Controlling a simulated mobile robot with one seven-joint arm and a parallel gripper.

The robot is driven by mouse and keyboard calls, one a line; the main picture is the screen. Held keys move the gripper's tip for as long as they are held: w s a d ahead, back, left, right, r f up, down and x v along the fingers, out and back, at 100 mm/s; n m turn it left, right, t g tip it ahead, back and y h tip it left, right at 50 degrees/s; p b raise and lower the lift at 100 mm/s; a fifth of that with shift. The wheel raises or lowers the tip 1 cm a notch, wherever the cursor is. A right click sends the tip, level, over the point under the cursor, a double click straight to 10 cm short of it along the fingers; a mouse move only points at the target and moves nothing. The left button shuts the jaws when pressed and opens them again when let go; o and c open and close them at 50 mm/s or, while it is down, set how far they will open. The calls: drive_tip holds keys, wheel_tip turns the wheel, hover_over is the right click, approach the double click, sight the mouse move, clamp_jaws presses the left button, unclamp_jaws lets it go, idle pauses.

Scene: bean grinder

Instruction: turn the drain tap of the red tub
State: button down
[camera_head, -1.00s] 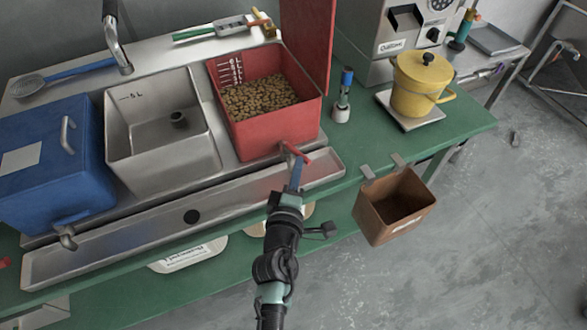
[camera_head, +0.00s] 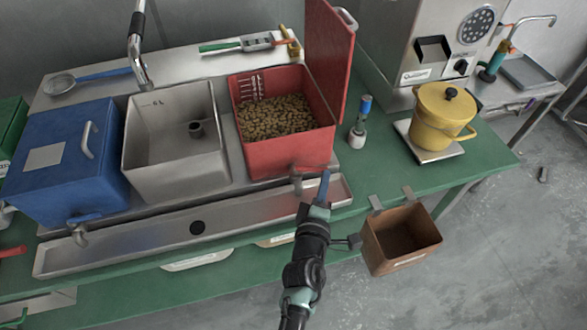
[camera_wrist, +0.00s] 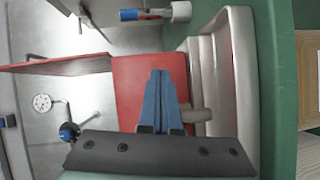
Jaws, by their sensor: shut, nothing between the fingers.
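The red tub (camera_head: 286,153) stands on the bench, its lid raised and brown beans or pellets inside. Its drain tap (camera_head: 297,184) is low on the front, with a grey spout over the metal trough. The tap's red handle is hard to separate from the red wall. My gripper (camera_head: 324,176) is shut and empty, its blue fingers pointing up just right of the spout. In the wrist view the blue fingertips (camera_wrist: 160,76) lie in front of the red wall, with the grey tap (camera_wrist: 190,115) beside them, partly hidden. I cannot tell whether they touch the handle.
A grey tub (camera_head: 177,159) and a closed blue tub (camera_head: 68,170) stand to the left. The trough (camera_head: 150,244) runs along the front. A brown bin (camera_head: 401,242) hangs on the bench edge at right. A small blue-topped bottle (camera_head: 361,122) and a yellow pot (camera_head: 443,112) stand further right.

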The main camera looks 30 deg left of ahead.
drive_tip(key=w+n+y+p, duration=0.1)
drive_tip(key=p, duration=0.1)
drive_tip(key=w+n+g+y+p, duration=0.1)
drive_tip(key=shift+w+a+r+y+p, duration=0.1)
drive_tip(key=shift+w+a+y+p, duration=0.1)
drive_tip(key=shift+w+y+p, duration=0.2)
drive_tip(key=shift+w+r, duration=0.15)
drive_tip(key=shift+r, duration=0.1)
idle(0.6)
